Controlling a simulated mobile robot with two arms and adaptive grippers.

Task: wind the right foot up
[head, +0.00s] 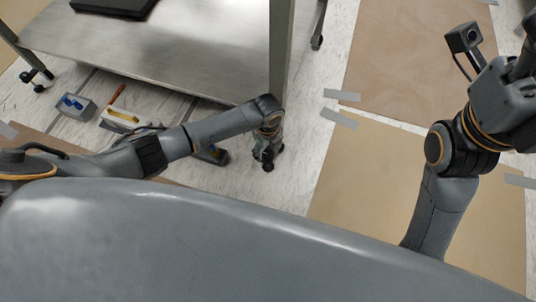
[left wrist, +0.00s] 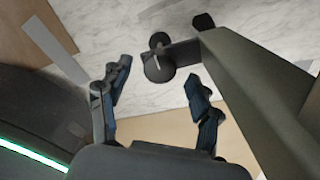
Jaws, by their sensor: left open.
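The right foot (left wrist: 158,66) is a dark round part with a small knob, beside the lower end of a metal leg (left wrist: 255,105) in the left wrist view. My left gripper (left wrist: 157,73) is open, its two blue-padded fingers spread on either side just short of the foot. No contact shows. In the head view my left gripper (head: 266,158) points down at the base of the leg (head: 283,45), and the arm hides most of the foot. My right gripper (head: 510,85) is raised at the right edge, its fingers cut off or unclear.
The steel frame carries a shelf (head: 150,45) with a black object (head: 113,6). A caster (head: 316,42) stands farther back. Small tools and a grey box (head: 75,106) lie on the floor at left. Brown floor boards (head: 390,165) at right are clear.

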